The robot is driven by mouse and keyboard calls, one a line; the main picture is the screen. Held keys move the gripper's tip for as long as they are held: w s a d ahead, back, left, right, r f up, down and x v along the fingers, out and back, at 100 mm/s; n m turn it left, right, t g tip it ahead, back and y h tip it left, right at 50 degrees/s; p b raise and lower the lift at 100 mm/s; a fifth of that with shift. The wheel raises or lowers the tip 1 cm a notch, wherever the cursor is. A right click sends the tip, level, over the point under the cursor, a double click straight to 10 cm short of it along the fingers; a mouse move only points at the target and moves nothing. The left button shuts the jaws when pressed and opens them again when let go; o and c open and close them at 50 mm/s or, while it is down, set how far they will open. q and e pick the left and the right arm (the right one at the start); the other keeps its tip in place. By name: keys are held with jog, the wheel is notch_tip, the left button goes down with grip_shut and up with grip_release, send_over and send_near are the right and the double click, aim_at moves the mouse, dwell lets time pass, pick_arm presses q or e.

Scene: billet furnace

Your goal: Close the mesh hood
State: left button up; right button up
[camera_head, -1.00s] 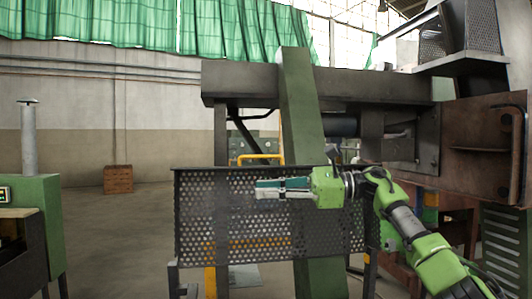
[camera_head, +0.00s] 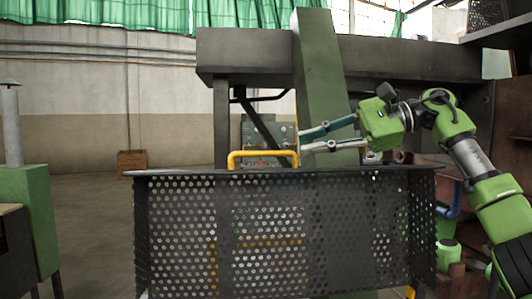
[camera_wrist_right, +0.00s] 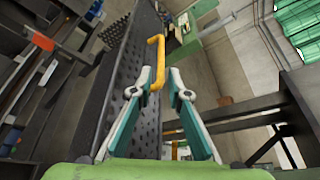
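The mesh hood (camera_head: 270,230) is a dark perforated panel with a flat top rim, in the lower middle of the head view. A yellow bar handle (camera_head: 262,155) stands up at its rim. My right gripper (camera_head: 302,140) is just above the rim, right of the handle, with its fingers spread and pointing left. In the right wrist view the yellow handle (camera_wrist_right: 155,62) appears ahead of and between the open fingertips (camera_wrist_right: 158,85); whether the left finger touches it I cannot tell. The perforated panel (camera_wrist_right: 122,95) runs along the left there. My left gripper is not in view.
A slanted green beam (camera_head: 318,70) and a dark horizontal beam (camera_head: 400,58) stand behind the hood. A green machine (camera_head: 28,220) is at the far left. A brown crate (camera_head: 131,162) sits on the floor behind. Open floor lies left of the hood.

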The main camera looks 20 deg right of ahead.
aim_at(272, 152)
jog(key=p+x, duration=0.1)
jog(key=x, duration=0.5)
jog(key=shift+w, duration=0.15)
jog(key=p+x, duration=0.1)
jog(key=x, duration=0.2)
jog(key=shift+w+a+f, duration=0.15)
jog(key=shift+w+a, duration=0.05)
jog(key=shift+w, duration=0.05)
jog(key=shift+w+a+f, duration=0.1)
jog(key=shift+a, duration=0.2)
jog(key=shift+a+f, duration=0.1)
jog(key=shift+a, duration=0.1)
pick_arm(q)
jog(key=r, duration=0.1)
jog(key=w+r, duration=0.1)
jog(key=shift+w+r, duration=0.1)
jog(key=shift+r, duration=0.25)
pick_arm(e)
jog(key=shift+w, duration=0.1)
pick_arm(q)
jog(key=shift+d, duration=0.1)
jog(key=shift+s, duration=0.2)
pick_arm(e)
jog(key=shift+d, duration=0.1)
grip_shut()
